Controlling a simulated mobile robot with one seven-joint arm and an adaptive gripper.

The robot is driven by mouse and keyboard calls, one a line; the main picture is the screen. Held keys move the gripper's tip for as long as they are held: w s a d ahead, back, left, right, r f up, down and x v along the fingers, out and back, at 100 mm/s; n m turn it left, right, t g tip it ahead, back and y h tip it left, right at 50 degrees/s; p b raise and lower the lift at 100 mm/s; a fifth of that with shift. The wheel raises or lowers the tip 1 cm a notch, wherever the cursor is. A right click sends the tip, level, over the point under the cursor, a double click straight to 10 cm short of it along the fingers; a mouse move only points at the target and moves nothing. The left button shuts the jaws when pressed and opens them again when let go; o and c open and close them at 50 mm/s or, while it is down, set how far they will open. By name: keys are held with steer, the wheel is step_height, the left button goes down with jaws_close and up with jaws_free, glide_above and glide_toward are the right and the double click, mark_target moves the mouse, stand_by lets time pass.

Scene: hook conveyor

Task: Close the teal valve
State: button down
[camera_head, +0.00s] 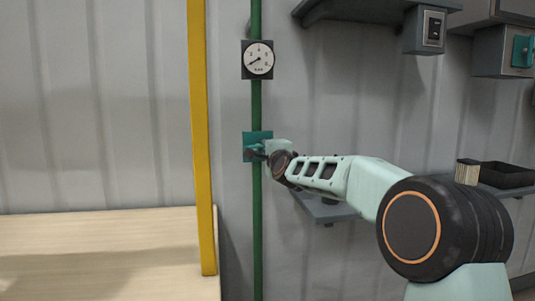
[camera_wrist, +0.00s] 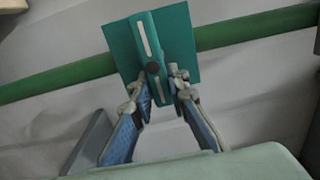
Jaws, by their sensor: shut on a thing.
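The teal valve (camera_head: 250,137) is mounted on a green vertical pipe (camera_head: 257,215) below a round gauge. In the wrist view, the valve's square teal plate (camera_wrist: 181,35) and its bar handle (camera_wrist: 147,40) with white strips and a dark central knob are clear. The handle lies across the pipe (camera_wrist: 250,30), roughly at a right angle to it. My gripper (camera_wrist: 160,88) has its two fingers on either side of the handle's near end and is shut on it. In the head view, my gripper (camera_head: 261,151) partly hides the valve.
A yellow post (camera_head: 201,140) stands left of the pipe, beside a light wooden table top (camera_head: 105,255). The gauge (camera_head: 258,59) is above the valve. Grey shelves, one with a dark tray (camera_head: 505,174), hang on the wall at right, near my arm.

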stand_by(0.3)
steer(key=c, duration=1.8)
jaws_free()
steer(key=shift+c, duration=0.2)
steer(key=v, duration=1.2)
steer(key=shift+r+p, duration=0.1)
steer(key=shift+p, duration=0.2)
